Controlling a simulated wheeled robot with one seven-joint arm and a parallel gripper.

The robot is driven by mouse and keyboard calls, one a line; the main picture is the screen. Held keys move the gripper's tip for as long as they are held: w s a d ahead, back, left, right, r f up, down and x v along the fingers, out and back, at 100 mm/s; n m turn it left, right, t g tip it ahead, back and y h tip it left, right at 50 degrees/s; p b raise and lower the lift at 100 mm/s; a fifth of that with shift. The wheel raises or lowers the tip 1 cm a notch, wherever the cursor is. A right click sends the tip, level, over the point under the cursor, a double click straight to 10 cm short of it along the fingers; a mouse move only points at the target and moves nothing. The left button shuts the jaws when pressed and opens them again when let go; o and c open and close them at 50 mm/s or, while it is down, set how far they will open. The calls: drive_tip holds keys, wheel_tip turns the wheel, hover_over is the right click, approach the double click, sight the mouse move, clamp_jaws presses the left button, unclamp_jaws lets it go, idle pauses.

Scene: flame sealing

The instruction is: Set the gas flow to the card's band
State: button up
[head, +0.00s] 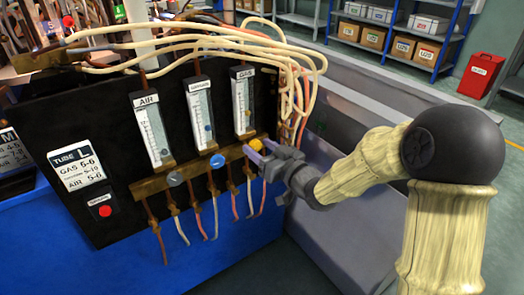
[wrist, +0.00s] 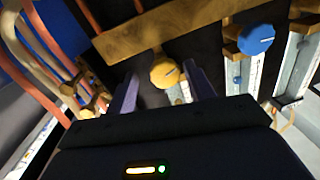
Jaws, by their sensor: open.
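The yellow gas knob (head: 256,145) sits on the brass bar below the GAS flow tube (head: 243,102). The tube's float and exact reading are too small to tell. The card (head: 82,172) reads TUBE L, with GAS 5-6 and AIR 5-6; the middle line is hard to read. My gripper (head: 261,149) is open at the gas knob, coming from the right. In the wrist view the yellow knob (wrist: 165,74), with a dark mark on its face, shows between the two spread fingers (wrist: 162,82). I see no clear contact.
A red button (head: 105,211) is below the card. Hoses (head: 300,75) hang close beside my gripper.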

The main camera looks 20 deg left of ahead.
drive_tip(key=shift+s+a, duration=0.2)
drive_tip(key=shift+a, duration=0.05)
drive_tip(key=shift+s+a, duration=0.1)
drive_tip(key=shift+c, duration=1.1)
drive_tip(key=c, duration=0.7)
drive_tip(key=shift+c, duration=0.2)
